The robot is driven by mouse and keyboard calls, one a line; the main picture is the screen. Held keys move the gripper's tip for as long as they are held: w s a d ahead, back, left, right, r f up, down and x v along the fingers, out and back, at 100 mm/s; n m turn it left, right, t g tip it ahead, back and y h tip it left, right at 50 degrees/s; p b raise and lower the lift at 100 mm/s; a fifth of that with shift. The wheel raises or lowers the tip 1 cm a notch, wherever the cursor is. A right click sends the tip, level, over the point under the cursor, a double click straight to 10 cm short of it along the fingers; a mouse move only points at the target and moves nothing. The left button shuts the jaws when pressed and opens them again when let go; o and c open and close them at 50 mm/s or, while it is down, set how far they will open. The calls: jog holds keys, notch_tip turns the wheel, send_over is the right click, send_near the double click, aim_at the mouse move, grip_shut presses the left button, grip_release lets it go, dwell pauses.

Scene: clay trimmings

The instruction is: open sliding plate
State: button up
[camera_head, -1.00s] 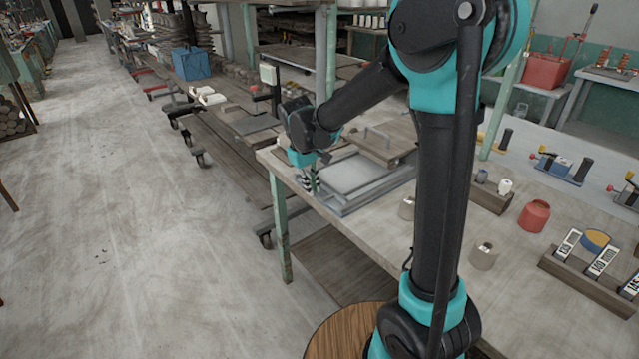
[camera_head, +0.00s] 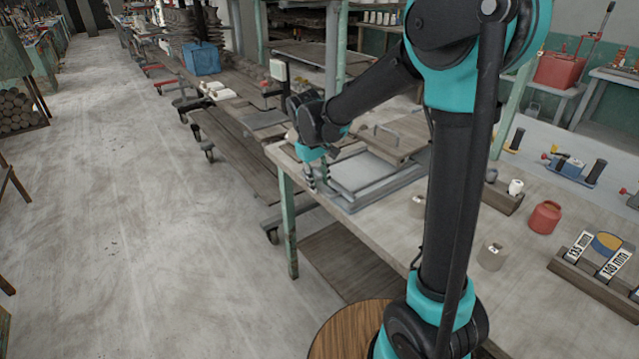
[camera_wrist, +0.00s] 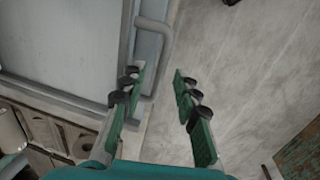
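The sliding plate (camera_head: 365,172) is a flat grey plate in a low frame on the workbench, at the bench's left end in the head view. In the wrist view the plate (camera_wrist: 75,45) fills the upper left, with a bent grey bar handle (camera_wrist: 158,35) along its edge. My gripper (camera_head: 318,178) is at the plate's left edge, pointing down. In the wrist view my gripper (camera_wrist: 159,72) is open, its green fingers apart. The left finger overlaps the plate's edge beside the handle, the right finger is over the floor. Contact with the handle cannot be told.
A wooden board with a handle (camera_head: 398,138) lies behind the plate. Small pots, a red jar (camera_head: 544,217) and a wooden rack (camera_head: 600,275) stand to the right on the bench (camera_head: 455,215). A round wooden stool top (camera_head: 345,330) is in front. The floor at left is clear.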

notch_tip(320, 180, up, 11)
jog(key=s+a, duration=0.1)
jog(key=shift+s+a, duration=0.15)
jog(key=shift+a, duration=0.2)
jog(key=c, duration=0.4)
jog(key=shift+s+a+n, duration=0.15)
jog(key=shift+a+n, duration=0.2)
jog(key=shift+n, duration=0.45)
jog(key=shift+c, duration=1.4)
jog(key=a+n, duration=0.1)
jog(key=n, duration=0.3)
jog(key=s+a+n, duration=0.1)
jog(key=n, duration=0.2)
jog(key=a+f+n, duration=0.1)
jog(key=a+n, duration=0.1)
jog(key=n, duration=0.2)
jog(key=shift+s+n+t+h, duration=0.3)
jog(key=shift+s+h, duration=0.1)
grip_shut()
jog(key=w+d+f+n, duration=0.3)
jog(key=d+f+n, duration=0.1)
jog(key=f, duration=0.6)
jog(key=shift+w+f+n, duration=0.15)
jog(key=shift+f+n, duration=0.15)
jog(key=shift+n, duration=0.1)
